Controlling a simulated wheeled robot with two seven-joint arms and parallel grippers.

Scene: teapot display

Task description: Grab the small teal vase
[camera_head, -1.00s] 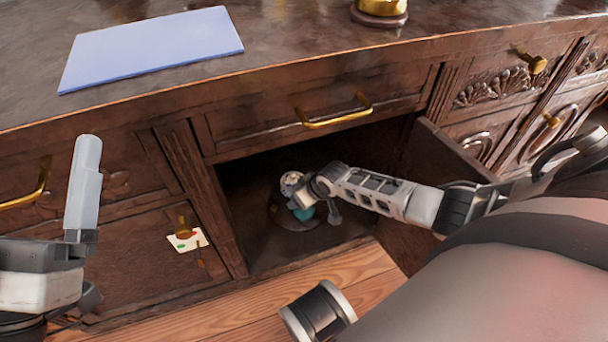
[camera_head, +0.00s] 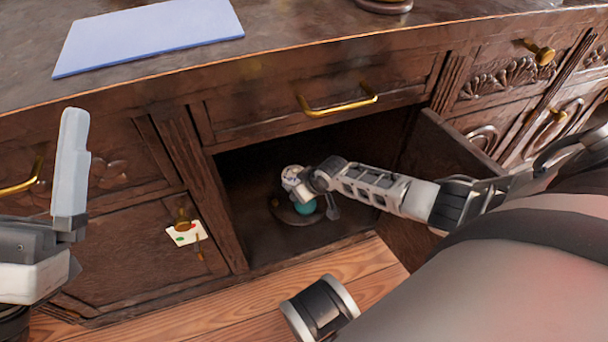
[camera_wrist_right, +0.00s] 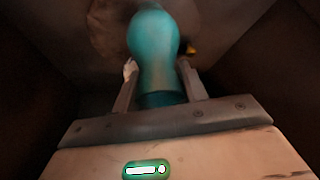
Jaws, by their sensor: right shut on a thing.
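The small teal vase (camera_head: 305,207) is inside the open lower cabinet, mostly hidden behind my right gripper in the head view. In the right wrist view the vase (camera_wrist_right: 153,50) stands between the two fingers of my right gripper (camera_wrist_right: 157,78), which is shut on it. A round brown base (camera_head: 287,212) shows under the vase; I cannot tell whether the vase touches it. My left gripper (camera_head: 72,165) is at the left, in front of the cabinet face and away from the vase. Whether its jaws are open or shut does not show.
The cabinet door (camera_head: 455,150) stands open at the right of the opening. A brass drawer handle (camera_head: 338,106) is above it. A card (camera_head: 186,234) hangs on the left door. A blue flat board (camera_head: 150,37) lies on the counter. The wooden floor (camera_head: 250,295) in front is clear.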

